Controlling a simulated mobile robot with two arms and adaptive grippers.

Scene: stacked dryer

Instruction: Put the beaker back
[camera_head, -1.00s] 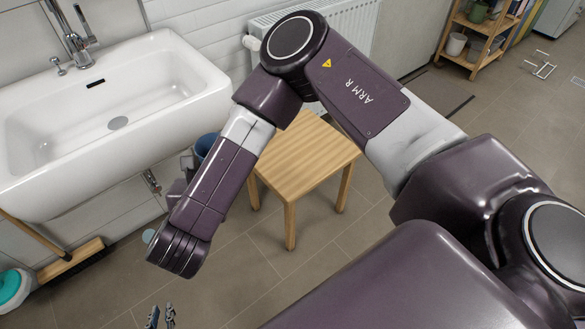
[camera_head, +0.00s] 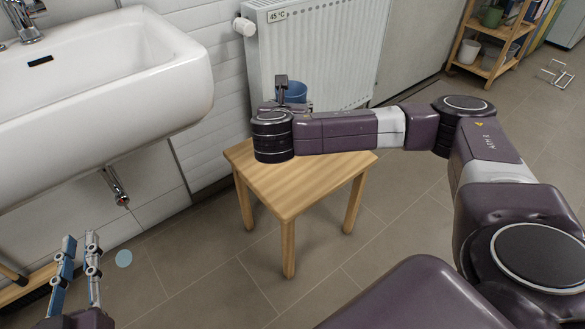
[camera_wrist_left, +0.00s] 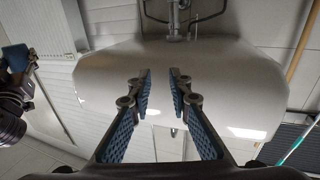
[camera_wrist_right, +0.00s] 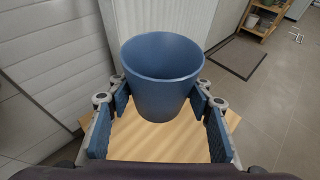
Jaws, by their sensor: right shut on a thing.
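The beaker is a blue, open-topped cup (camera_wrist_right: 162,80), upright and empty in the right wrist view. In the head view the beaker (camera_head: 292,91) shows partly behind my right gripper (camera_head: 284,103). My right gripper (camera_wrist_right: 161,92) is shut on the beaker's sides, over the back part of the wooden stool (camera_head: 285,190). I cannot tell whether the beaker's base touches the stool top. My left gripper (camera_head: 78,262) is open and empty at the lower left, below the sink. Its two fingers (camera_wrist_left: 160,92) stand apart in the left wrist view.
The white sink (camera_head: 110,80) is at the left. A radiator (camera_head: 315,60) stands behind the stool. The stool top is bare in front. A shelf (camera_head: 490,50) with pots is at the far right.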

